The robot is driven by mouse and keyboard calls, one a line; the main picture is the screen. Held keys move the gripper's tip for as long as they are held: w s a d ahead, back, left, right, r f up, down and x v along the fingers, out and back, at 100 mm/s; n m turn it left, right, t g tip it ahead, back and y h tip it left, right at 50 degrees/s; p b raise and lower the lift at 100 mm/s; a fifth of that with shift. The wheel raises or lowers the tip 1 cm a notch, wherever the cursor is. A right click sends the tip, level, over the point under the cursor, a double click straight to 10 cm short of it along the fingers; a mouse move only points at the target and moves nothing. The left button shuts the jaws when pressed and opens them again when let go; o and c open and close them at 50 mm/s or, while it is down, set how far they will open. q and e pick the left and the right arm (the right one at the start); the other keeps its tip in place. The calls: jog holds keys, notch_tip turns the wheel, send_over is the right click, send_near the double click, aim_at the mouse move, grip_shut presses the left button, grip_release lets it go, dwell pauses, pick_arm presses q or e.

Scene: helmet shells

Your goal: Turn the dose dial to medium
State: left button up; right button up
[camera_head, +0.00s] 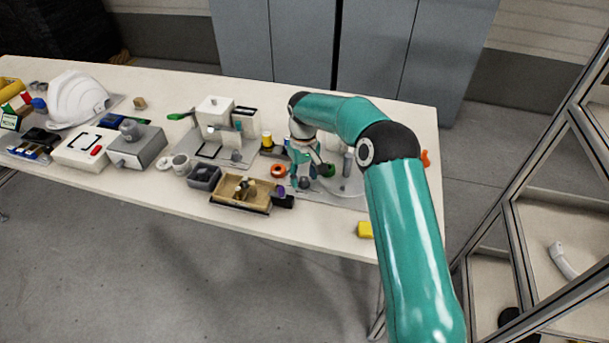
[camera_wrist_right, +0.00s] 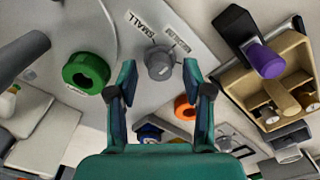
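The dose dial (camera_wrist_right: 159,62) is a small grey knob on a light plate, seen in the right wrist view. A "SMALL" label (camera_wrist_right: 141,24) lies by it, and a second label (camera_wrist_right: 178,39) beside it is too small to read surely. In the head view the dial (camera_head: 305,184) shows just below my right gripper (camera_head: 304,178). My right gripper (camera_wrist_right: 159,76) is open, its two teal fingers apart on either side of the dial's near edge. I see no contact with the dial. My left gripper is not in view.
A green ring (camera_wrist_right: 78,80) and an orange ring (camera_wrist_right: 182,113) lie near the dial. A wooden tray (camera_head: 228,202) and a black piece with a purple knob (camera_wrist_right: 267,62) are close by. A grey post (camera_wrist_right: 22,52) stands upright.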

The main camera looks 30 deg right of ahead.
aim_at(304, 178)
notch_tip(304, 178, up, 12)
dwell(0.7)
dwell(0.4)
